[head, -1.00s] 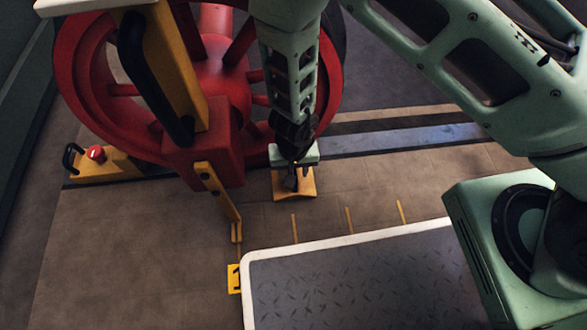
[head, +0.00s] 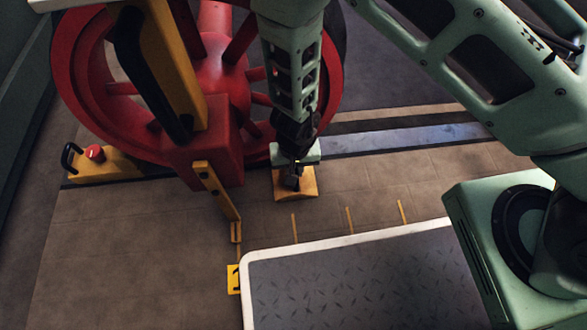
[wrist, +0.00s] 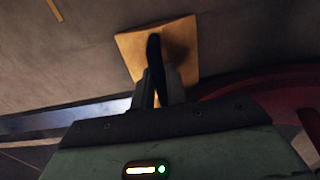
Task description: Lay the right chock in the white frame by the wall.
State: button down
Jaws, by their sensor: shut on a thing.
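The right chock (head: 296,188) is a yellow-orange block on the right side of the red wheel. My gripper (head: 291,175) points down over it and is shut on its dark handle. In the wrist view the chock (wrist: 184,40) is a yellow plate past the fingertips, and the black handle (wrist: 154,50) stands between the fingers of my gripper (wrist: 158,75). I cannot tell whether the chock touches the floor or hangs just above it. No white frame by a wall shows clearly in these views.
The large red wheel (head: 90,45) stands close behind my gripper on a dark rail (head: 410,137). Another yellow chock (head: 115,168) with a red knob and black handle sits at its left. A yellow bar (head: 215,190) hangs left of my gripper. Floor at the lower left is clear.

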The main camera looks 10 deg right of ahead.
aim_at(309, 180)
jog(key=shift+d+f+b, duration=0.1)
jog(key=shift+d+b, duration=0.1)
jog(key=shift+b, duration=0.2)
jog(key=shift+d+r+b, duration=0.15)
jog(key=shift+d+b, duration=0.8)
jog(key=shift+b, duration=0.25)
jog(key=shift+d+r+b, duration=0.1)
jog(key=shift+d+b, duration=0.8)
jog(key=shift+b, duration=0.25)
